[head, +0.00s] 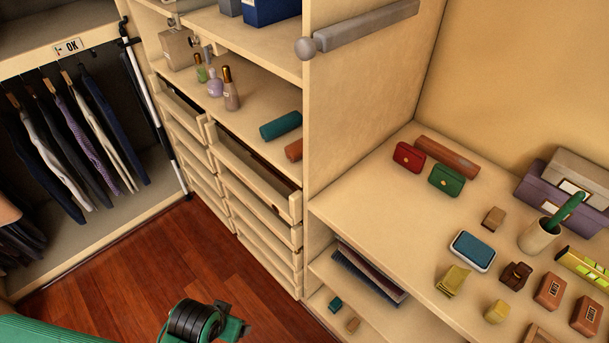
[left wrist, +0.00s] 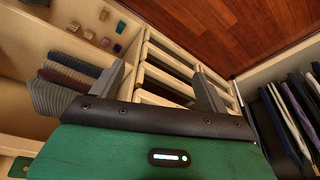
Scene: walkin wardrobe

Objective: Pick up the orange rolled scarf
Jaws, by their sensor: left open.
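An orange-brown roll (head: 294,150), which looks like the orange rolled scarf, lies on the middle shelf in the head view. The upright partition hides its right end. A teal roll (head: 280,125) lies just behind it. My left arm's black and green wrist (head: 195,322) is low over the floor, well below and left of the roll. My left gripper (left wrist: 160,82) shows in the left wrist view with its two grey fingers wide apart and nothing between them. I cannot make out the orange roll in that view. My right gripper is not in view.
Small bottles (head: 231,88) stand on the roll's shelf, left of it. Partly open drawers (head: 255,175) jut out below. The partition (head: 340,120) bounds the shelf on the right. Purses and small boxes fill the right counter (head: 375,190). The wooden floor (head: 150,260) is clear.

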